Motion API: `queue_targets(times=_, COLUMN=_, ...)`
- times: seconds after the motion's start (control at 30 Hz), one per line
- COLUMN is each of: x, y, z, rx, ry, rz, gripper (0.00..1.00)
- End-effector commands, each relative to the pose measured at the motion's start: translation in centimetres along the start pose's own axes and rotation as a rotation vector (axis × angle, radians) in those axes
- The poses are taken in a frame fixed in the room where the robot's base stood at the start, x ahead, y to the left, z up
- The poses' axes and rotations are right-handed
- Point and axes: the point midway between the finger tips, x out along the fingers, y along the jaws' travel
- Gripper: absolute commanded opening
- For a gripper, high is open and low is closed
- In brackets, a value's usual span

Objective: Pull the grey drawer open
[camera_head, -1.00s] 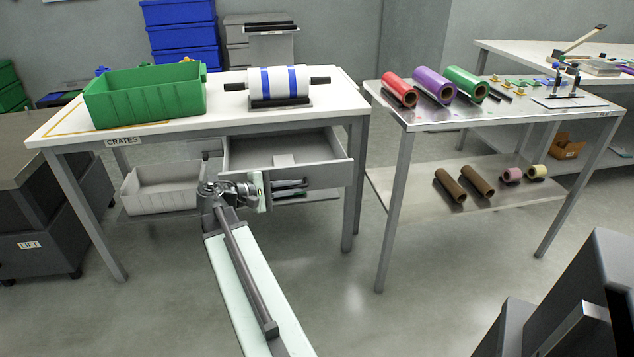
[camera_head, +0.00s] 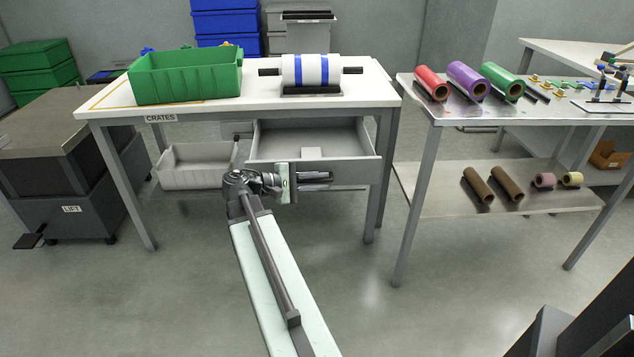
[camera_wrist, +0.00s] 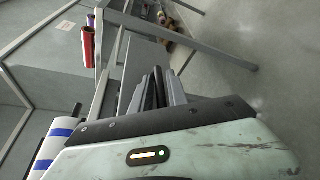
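The grey drawer (camera_head: 350,173) under the white table stands well open, and its inside shows, with a small pale block-like shape near its front. My gripper (camera_head: 318,181) is at the drawer's front, at the left-middle part of the front panel.
The white table (camera_head: 220,108) carries a green crate (camera_head: 185,78) and a blue-striped white roll (camera_head: 311,72). A pale bin (camera_head: 197,170) sits below at left. A metal table (camera_head: 445,108) with coloured rolls stands at right. Floor in front is clear.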

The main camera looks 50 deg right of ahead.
Motion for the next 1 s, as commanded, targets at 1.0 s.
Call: queue_targets(times=1.0, x=-7.8, y=-0.1, z=0.0, rx=0.0, ry=0.001, rz=0.0, gripper=0.2)
